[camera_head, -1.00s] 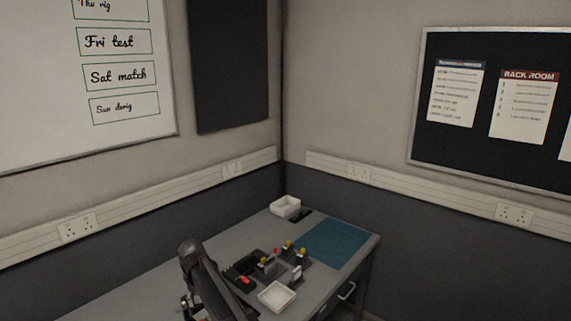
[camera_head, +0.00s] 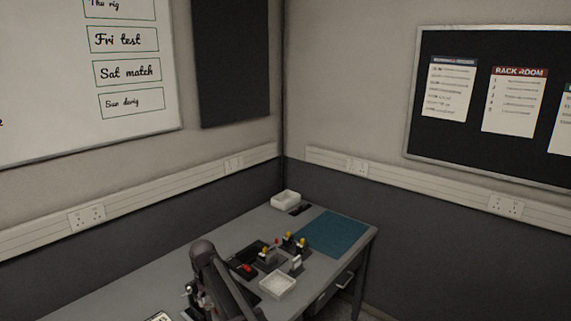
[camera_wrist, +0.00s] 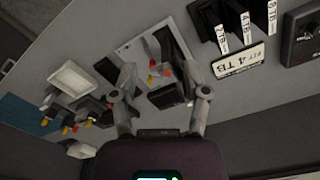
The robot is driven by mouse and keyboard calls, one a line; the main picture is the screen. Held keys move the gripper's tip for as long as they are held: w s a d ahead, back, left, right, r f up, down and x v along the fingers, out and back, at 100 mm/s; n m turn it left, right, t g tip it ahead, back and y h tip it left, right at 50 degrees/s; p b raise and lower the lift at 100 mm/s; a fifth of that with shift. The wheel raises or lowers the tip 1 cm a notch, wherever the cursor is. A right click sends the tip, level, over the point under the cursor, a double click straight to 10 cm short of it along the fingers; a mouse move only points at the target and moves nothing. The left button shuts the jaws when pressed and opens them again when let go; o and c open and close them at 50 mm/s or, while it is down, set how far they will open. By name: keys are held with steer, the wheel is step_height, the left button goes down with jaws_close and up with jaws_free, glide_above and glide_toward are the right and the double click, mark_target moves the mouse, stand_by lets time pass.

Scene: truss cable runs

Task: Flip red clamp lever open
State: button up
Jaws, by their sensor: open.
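In the head view, a red piece (camera_head: 248,267) lies on a dark base on the desk, just right of my dark arm. A small red tip (camera_head: 277,241) stands among dark blocks with yellow tops (camera_head: 289,238). I cannot tell which red part is the clamp lever. In the wrist view, my gripper (camera_wrist: 162,80) is open, its two fingers spread above the desk with nothing held. More red and yellow parts (camera_wrist: 73,122) lie left of the fingers.
White trays stand at the front (camera_head: 278,285) and back (camera_head: 286,199) of the grey desk. A teal mat (camera_head: 333,232) covers its right end. In the wrist view, labelled dark items (camera_wrist: 238,60) and a black box (camera_wrist: 303,35) sit at the upper right.

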steer(key=s+d+f+m+b, duration=0.1)
steer(key=s+d+f+b, duration=0.4)
steer(key=d, duration=0.8)
steer(key=s+d+f+m+b, duration=0.2)
steer(key=s+d+f+b, duration=0.3)
steer(key=d, duration=0.9)
steer(key=s+d+f+m+b, duration=0.1)
steer(key=s+d+f+b, duration=0.3)
steer(key=d, duration=1)
steer(key=s+f, duration=0.1)
steer(key=s, duration=0.1)
steer(key=shift+s+b, duration=0.35)
steer(key=shift+b, duration=0.05)
